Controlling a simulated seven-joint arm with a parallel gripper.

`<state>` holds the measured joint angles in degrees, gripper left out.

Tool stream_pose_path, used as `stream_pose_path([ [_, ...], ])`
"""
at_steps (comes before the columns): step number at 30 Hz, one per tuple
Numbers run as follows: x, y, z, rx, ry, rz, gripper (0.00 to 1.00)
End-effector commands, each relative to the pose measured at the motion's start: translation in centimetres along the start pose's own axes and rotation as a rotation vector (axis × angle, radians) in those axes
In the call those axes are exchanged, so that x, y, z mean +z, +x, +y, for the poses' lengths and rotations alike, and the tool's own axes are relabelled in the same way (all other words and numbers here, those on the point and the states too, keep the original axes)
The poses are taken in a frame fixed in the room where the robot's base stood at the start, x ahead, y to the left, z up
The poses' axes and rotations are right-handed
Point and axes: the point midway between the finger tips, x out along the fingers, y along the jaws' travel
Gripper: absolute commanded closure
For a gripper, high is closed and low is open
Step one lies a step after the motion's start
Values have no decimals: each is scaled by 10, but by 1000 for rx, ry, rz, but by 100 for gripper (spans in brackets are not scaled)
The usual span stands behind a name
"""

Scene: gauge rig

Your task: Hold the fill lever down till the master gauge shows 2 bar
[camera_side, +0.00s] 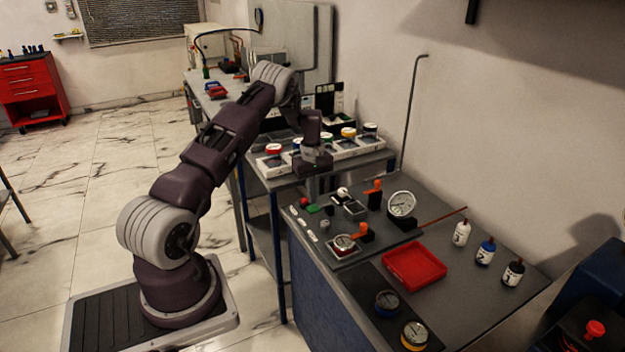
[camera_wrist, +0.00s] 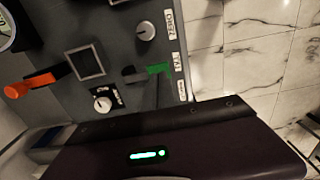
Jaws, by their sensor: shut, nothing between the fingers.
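The large round gauge (camera_side: 402,204), which looks like the master gauge, stands upright on the rig; its reading is too small to tell. Its edge also shows in the wrist view (camera_wrist: 5,28). A green-handled lever (camera_wrist: 157,69) sits by a blurred white label, so I cannot confirm it is the fill lever; it also shows in the side view (camera_side: 313,208). An orange lever (camera_wrist: 30,85) is at left in the wrist view.
A red tray (camera_side: 414,265) and several bottles (camera_side: 486,252) stand right. Boxed gauges (camera_side: 272,165) lie behind.

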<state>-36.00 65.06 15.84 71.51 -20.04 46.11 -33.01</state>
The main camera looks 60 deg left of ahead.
Motion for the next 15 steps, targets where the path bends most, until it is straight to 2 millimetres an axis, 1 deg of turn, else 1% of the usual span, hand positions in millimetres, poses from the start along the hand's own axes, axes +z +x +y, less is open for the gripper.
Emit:
stream_pose_path([
  [1, 0, 8, 0, -1, 0, -2, 100],
  [3, 0, 16, 0, -1, 0, -1, 100],
  [6, 0, 22, 0, 0, 0, 0, 100],
  [15, 0, 24, 0, 1, 1, 0, 100],
])
